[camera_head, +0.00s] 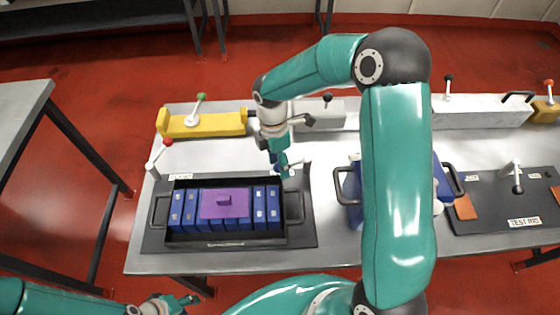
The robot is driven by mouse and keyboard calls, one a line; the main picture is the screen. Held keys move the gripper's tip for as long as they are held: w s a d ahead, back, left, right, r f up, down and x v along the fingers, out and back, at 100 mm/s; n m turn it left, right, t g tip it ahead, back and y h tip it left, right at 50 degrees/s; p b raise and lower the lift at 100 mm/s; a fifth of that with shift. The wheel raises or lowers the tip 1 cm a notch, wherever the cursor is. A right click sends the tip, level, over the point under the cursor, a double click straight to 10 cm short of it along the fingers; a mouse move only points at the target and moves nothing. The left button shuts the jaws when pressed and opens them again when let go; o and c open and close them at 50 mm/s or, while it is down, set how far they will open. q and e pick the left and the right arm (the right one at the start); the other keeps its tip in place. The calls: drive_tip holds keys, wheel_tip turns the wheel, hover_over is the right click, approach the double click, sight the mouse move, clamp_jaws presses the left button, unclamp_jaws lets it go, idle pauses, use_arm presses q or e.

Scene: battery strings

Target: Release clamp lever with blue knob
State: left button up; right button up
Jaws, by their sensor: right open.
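My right gripper (285,170) points down at the right end of the battery tray, with its jaws open. A small blue knob (275,168) shows right beside its fingers, at the left; the gripper hides most of this clamp lever. A pale rod end (300,162) sticks out to the right of the fingers. I cannot tell whether the fingers touch the lever. The black tray (294,212) holds several blue battery cells (176,208) under a purple block (224,203). My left gripper (186,301) is low at the front left, away from the table; its jaw state is unclear.
A lever with a red knob (168,142) stands at the tray's left. A yellow fixture (205,124) with a green-knobbed lever (201,97) is behind. My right arm crosses in front of a blue handled case (445,184). A test rig plate (490,215) lies at right.

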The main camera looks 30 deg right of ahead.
drive_tip(key=shift+f, duration=0.1)
clamp_jaws()
idle(0.3)
